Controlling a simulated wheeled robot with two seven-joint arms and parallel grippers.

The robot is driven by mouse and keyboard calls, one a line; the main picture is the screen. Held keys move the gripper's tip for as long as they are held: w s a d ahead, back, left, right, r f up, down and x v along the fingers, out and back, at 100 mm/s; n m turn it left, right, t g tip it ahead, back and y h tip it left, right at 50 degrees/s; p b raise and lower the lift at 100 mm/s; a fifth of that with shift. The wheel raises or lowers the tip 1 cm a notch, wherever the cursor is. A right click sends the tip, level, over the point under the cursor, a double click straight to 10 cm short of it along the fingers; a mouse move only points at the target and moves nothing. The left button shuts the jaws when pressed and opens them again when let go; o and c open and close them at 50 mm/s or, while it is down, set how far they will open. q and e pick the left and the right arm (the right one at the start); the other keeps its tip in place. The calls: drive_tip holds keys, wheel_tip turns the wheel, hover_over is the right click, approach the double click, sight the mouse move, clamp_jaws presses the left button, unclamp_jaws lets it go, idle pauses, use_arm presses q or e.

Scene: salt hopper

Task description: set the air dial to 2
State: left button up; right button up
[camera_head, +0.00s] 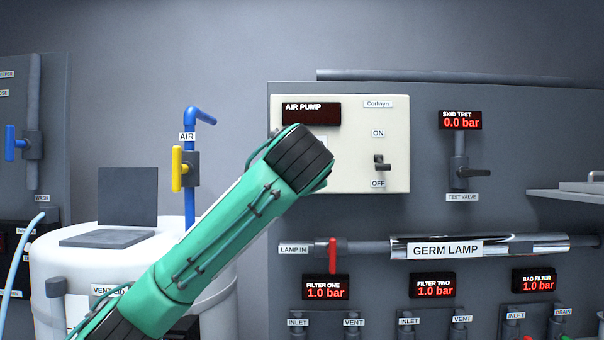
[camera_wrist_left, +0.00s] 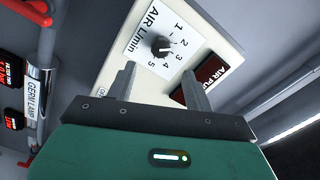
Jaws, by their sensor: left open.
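The air dial (camera_wrist_left: 160,47) is a small black knob on a white scale plate marked "AIR L/min" with numbers 1 to 5, seen in the left wrist view. Its pointer seems to face the 2 and 3 side; the exact setting is too small to tell. My left gripper (camera_wrist_left: 158,70) is open, its two fingers apart and pointing at the panel just short of the dial, with nothing between them. In the head view my left arm covers the dial and the gripper. The cream air pump panel (camera_head: 355,150) shows there, its display dark. My right gripper is not in view.
An ON/OFF switch (camera_head: 379,163) sits right of my arm on the same panel. A yellow air valve handle (camera_head: 177,168) stands on a blue pipe to the left. A red lamp valve handle (camera_head: 333,255) and a germ lamp tube (camera_head: 480,246) lie below the panel.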

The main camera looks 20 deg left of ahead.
use_arm(q)
drive_tip(key=b+v, duration=0.1)
drive_tip(key=v, duration=0.4)
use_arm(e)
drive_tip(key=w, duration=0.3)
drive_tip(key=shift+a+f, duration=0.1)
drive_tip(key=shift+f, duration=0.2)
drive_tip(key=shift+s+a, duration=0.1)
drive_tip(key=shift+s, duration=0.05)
